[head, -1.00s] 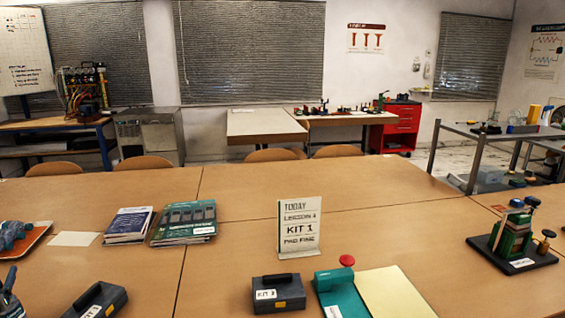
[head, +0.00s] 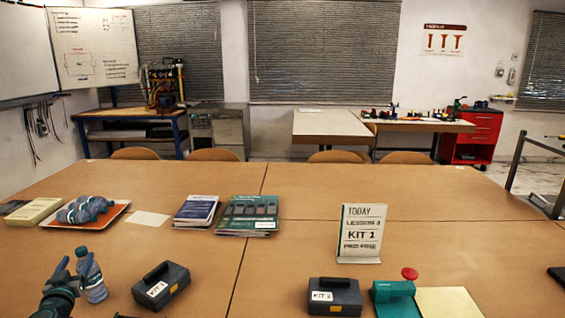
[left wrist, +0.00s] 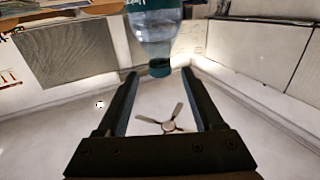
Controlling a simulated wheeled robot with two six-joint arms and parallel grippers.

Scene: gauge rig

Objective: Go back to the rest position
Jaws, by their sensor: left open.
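My left gripper (head: 73,270) is at the lower left of the head view, with its jaws pointing up, close beside a clear water bottle (head: 94,282). In the left wrist view the two dark fingers (left wrist: 160,100) are apart with nothing gripped between them. The bottle (left wrist: 155,30) shows there upside down, its cap near the fingertips; I cannot tell if it touches them. My right gripper is not in view.
A dark case (head: 161,285) stands right of the bottle. An orange tray (head: 108,220) with a blue-grey object, books (head: 247,214), a sign (head: 361,233), a second case (head: 334,296) and a green device (head: 394,291) are on the tables. The table middle is fairly clear.

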